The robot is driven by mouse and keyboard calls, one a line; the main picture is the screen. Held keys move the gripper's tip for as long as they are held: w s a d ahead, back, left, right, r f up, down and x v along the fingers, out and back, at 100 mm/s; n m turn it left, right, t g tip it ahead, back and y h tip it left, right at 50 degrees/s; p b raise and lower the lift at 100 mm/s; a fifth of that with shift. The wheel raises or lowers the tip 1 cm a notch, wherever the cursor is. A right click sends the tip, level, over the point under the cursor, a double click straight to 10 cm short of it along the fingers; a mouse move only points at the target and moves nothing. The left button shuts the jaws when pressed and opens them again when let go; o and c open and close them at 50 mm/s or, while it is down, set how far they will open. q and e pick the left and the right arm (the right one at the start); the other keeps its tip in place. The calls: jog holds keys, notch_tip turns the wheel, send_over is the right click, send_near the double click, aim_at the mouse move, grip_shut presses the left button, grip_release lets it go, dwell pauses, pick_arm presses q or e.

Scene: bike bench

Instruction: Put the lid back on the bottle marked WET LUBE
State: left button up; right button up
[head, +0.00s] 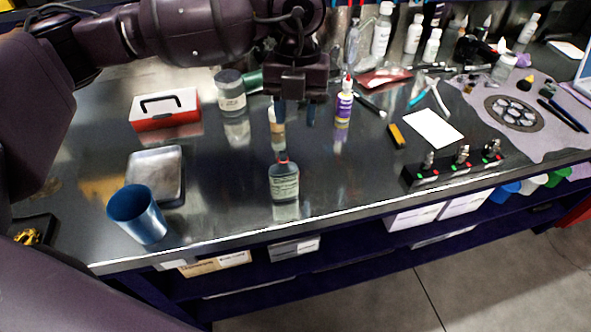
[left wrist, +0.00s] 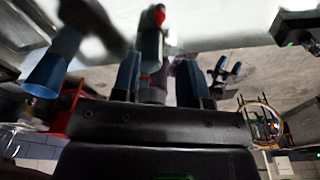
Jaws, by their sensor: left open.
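A dark grey bottle (head: 284,184) with a pale label and a bit of red at its neck stands upright near the front edge of the bench. A slim bottle with a purple and yellow label (head: 344,106) and a red tip stands farther back. The lettering on both is too small to read, and I cannot pick out a loose lid. My left gripper (head: 295,114) is open, pointing down behind the dark bottle. A small bottle (head: 276,120) is partly hidden by its fingers. In the left wrist view a red-tipped bottle (left wrist: 150,48) shows beyond the open fingers (left wrist: 158,72). My right gripper is not in view.
A blue cup (head: 137,217) and a metal tray (head: 155,176) are at the left, with a red and white box (head: 165,109) and a grey jar (head: 230,92) behind. A black switch block (head: 455,168) and a white card (head: 433,129) are at the right. The bench around the dark bottle is clear.

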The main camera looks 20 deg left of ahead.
aim_at(284, 176)
pick_arm(q)
jog(key=f, duration=0.5)
jog(key=shift+s+f+b, duration=0.1)
jog(key=shift+s+b, duration=0.25)
jog(key=shift+f, duration=0.2)
jog(key=shift+d, duration=0.1)
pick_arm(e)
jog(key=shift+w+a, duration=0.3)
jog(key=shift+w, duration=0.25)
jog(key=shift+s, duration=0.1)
